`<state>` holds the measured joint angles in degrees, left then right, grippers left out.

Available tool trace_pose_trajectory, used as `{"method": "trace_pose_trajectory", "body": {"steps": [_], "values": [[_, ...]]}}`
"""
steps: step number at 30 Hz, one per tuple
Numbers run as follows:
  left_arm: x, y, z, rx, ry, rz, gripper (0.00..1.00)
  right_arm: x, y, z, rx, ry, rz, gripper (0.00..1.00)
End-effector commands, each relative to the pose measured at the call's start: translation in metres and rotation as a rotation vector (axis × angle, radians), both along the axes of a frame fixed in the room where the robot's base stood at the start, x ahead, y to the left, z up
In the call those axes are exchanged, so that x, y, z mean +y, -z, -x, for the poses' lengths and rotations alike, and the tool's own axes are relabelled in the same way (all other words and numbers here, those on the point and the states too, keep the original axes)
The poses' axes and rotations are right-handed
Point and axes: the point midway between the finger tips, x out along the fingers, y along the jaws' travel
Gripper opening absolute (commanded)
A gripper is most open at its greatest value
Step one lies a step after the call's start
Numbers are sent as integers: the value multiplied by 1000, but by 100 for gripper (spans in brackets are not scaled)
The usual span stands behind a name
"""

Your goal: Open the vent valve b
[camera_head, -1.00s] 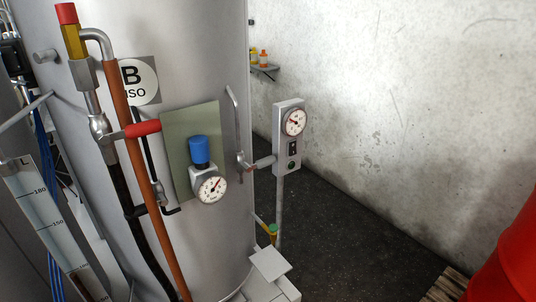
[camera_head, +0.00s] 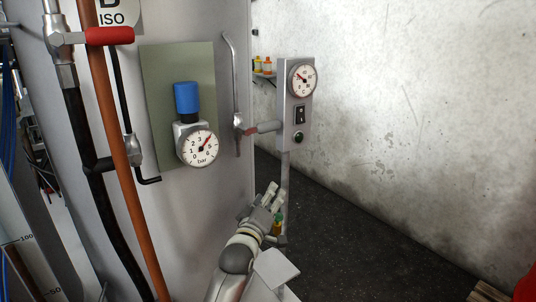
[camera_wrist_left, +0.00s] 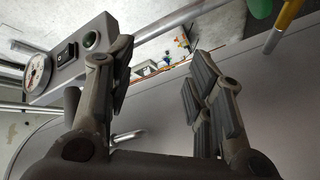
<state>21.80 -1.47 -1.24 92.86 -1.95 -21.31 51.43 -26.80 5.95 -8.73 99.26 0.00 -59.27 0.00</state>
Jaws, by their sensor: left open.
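No label reading "vent valve" is legible, so I cannot tell for sure which fitting is valve B. The tank (camera_head: 210,25) carries a partly cut-off B ISO sign (camera_head: 118,14). A red-handled valve (camera_head: 108,36) sits on the pipes at left. My right gripper is out of view.
A blue-knobbed regulator with gauge (camera_head: 197,145) is on the tank plate. The switch box (camera_head: 299,90) stands on a post. In the left wrist view, a yellow rod (camera_wrist_left: 285,25) is at upper right. Dark floor (camera_head: 350,225) lies open at right, before the concrete wall.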

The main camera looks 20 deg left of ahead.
Motion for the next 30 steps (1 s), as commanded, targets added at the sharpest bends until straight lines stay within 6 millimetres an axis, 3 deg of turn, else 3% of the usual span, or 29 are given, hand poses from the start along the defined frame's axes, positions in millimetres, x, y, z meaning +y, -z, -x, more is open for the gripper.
{"method": "trace_pose_trajectory", "body": {"steps": [1, 3, 6, 9, 13, 17, 30], "values": [[3, -23, 2, -79, -4, 49, 48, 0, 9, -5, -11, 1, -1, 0], [8, -61, 8, -165, -4, 110, 48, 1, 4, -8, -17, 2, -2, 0], [13, -102, 20, -258, 1, 176, 48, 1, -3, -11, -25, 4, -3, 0], [16, -127, 30, -316, 7, 218, 48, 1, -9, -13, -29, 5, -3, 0], [19, -143, 34, -346, 11, 240, 48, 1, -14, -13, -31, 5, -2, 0], [19, -149, 24, -348, 11, 241, 48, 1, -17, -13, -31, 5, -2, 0], [21, -173, -35, -345, 10, 238, 48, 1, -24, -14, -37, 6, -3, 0]]}}
